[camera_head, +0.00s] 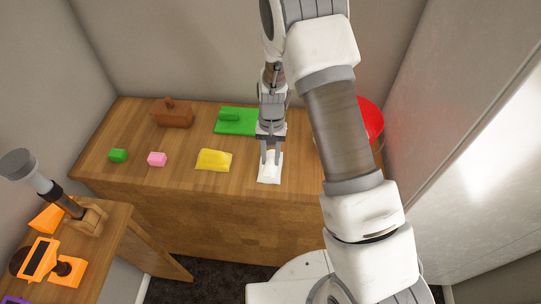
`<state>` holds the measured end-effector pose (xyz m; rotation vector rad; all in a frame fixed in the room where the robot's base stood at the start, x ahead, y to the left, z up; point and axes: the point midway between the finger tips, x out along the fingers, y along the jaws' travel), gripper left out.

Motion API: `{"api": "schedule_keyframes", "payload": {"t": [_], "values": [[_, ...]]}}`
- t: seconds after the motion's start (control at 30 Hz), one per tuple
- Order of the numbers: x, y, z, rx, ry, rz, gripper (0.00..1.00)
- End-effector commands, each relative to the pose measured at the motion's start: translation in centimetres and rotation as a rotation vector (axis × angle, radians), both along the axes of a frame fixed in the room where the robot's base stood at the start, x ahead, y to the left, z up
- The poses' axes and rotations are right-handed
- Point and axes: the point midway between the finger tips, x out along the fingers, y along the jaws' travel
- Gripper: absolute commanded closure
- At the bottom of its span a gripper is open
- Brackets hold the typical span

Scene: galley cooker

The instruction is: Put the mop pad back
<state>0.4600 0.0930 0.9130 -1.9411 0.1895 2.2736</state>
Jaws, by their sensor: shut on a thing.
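A white, flat pad with a raised middle, which looks like the mop pad (269,176), is at the front edge of the wooden counter (190,178). My gripper (270,158) points down over it, with its fingers shut on the raised part of the pad. The fingers hide a little of the pad's far end. I cannot tell whether the pad rests on the counter or is just above it.
A yellow block-like thing (214,160) lies left of the pad. A green tray-like thing (235,127) lies behind. A brown box (173,114), a green block (118,155) and a pink block (157,159) are farther left. A red bowl (371,119) is partly behind my arm.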

Motion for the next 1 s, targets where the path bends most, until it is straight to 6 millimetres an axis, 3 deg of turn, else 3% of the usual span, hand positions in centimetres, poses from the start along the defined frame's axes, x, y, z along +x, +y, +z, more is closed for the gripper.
{"api": "schedule_keyframes", "payload": {"t": [0.23, 0.27, 0.4, 0.77, 1.0], "values": [[0.1, 0.0, -0.1, 0.001, -0.002, 0.000, 1.00], [0.1, 0.0, -0.1, 0.001, -0.002, 0.000, 0.64], [0.1, 0.0, 0.0, 0.001, -0.002, 0.000, 0.39], [0.1, 0.0, 0.3, 0.000, -0.003, 0.000, 0.37], [0.9, -0.1, 4.1, 0.001, -0.009, 0.000, 0.37]]}}
